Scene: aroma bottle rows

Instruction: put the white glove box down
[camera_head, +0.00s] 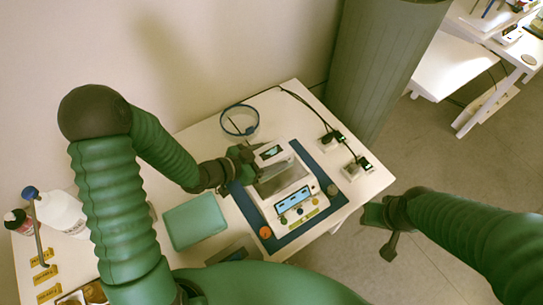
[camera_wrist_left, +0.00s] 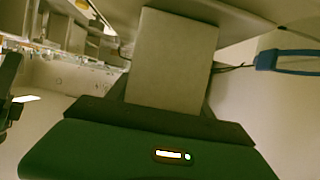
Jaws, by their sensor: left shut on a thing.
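The white glove box (camera_head: 270,152) appears as a small pale box with a dark patch, at the back of a white device on the table. My left gripper (camera_head: 243,160) is at its left side and shut on it. In the left wrist view a plain pale block (camera_wrist_left: 172,60), which looks like this box, stands out beyond the green gripper body. The fingertips and the box's underside are hidden, so I cannot tell whether it touches the device below. My right gripper (camera_head: 385,222) hangs off the table's right side; its jaws are too unclear to read.
A white device with buttons (camera_head: 293,200) stands on a blue mat (camera_head: 328,212). A teal box (camera_head: 195,220) lies left of it. A white bottle (camera_head: 62,212) stands far left. The table (camera_head: 205,137) is bare near the back left.

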